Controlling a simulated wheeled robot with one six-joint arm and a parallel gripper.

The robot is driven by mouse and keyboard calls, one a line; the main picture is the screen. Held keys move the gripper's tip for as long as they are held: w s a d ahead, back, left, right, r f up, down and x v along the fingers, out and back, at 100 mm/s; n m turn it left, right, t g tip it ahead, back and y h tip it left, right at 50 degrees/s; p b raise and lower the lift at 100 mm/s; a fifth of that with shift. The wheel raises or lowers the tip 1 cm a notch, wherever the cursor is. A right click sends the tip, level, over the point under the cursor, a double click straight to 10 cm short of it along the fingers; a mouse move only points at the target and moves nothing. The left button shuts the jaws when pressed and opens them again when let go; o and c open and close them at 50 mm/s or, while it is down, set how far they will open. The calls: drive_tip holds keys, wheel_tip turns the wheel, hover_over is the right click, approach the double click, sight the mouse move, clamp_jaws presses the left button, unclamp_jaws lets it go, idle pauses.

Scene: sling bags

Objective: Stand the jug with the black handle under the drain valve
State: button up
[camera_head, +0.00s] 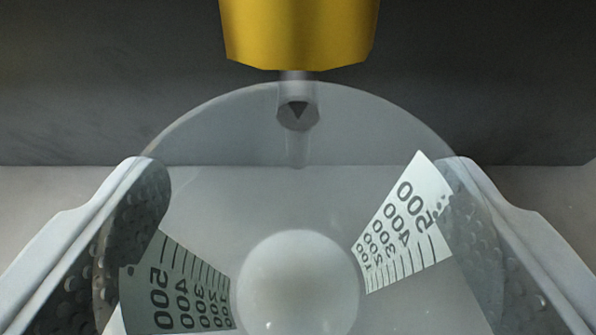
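A clear jug (298,205) with printed measuring scales on its sides fills the lower middle, seen from above into its mouth. My gripper (300,190) has one pale finger with a dark bumpy pad on each side of the jug, and the pads press against its wall. A yellow fitting (300,30), which looks like the drain valve, is at the top middle. A narrow grey tube below it overlaps the jug's far rim in the picture. I cannot tell the height gap between them. No black handle shows in this view.
A dark grey wall or panel (90,90) spans the back behind the jug. A pale surface (40,195) lies in front of its lower edge. No other loose objects show.

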sight(298, 183)
drive_tip(key=shift+w, duration=0.4)
drive_tip(key=shift+s+f, duration=0.1)
drive_tip(key=shift+f, duration=1.75)
drive_tip(key=o, duration=1.4)
drive_tip(key=shift+c, duration=0.2)
drive_tip(key=v, duration=1.2)
drive_tip(key=shift+r, duration=0.2)
